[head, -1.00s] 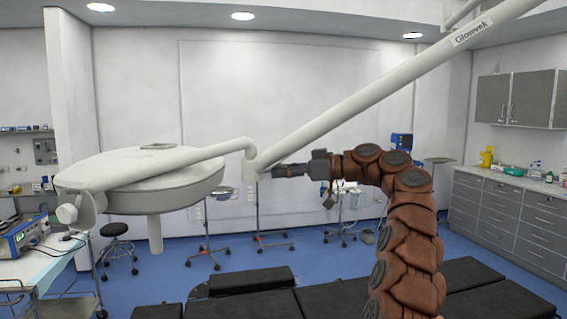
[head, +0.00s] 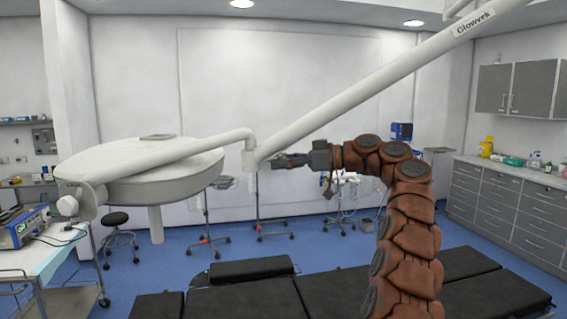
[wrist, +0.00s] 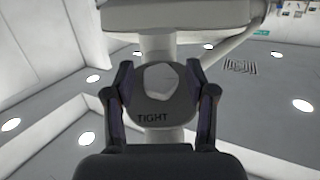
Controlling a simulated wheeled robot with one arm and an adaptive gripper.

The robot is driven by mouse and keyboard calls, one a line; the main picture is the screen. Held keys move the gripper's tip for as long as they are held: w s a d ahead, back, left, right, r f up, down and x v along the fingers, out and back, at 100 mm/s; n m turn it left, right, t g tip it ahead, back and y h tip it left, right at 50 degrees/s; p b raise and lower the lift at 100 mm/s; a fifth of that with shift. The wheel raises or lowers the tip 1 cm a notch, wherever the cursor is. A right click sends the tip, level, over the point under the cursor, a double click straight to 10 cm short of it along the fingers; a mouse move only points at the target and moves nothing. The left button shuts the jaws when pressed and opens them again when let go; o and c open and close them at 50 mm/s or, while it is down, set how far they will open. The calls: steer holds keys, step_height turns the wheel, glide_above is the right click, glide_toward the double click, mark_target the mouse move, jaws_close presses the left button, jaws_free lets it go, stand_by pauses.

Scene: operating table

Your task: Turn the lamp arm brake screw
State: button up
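The lamp arm joint (head: 250,158) is a white elbow where the long sloping arm meets the lamp's horizontal arm. In the wrist view, a grey rounded plate (wrist: 177,112) marked TIGHT faces me, with a pale brake screw knob (wrist: 160,84) at its middle. My gripper (head: 275,161) is right beside the joint, on its right side. In the wrist view my gripper (wrist: 160,76) has its two dark fingers apart, one on each side of the plate, with a visible gap to the knob. Whether the fingers touch the plate's edges cannot be told.
The large white lamp head (head: 150,172) hangs at the left of the joint. The sloping lamp arm (head: 370,92) rises to the upper right above my arm. The black operating table (head: 345,295) lies below. An equipment cart (head: 40,262) stands at the left.

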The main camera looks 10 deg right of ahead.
stand_by(0.3)
steer(key=v, duration=1.2)
stand_by(0.5)
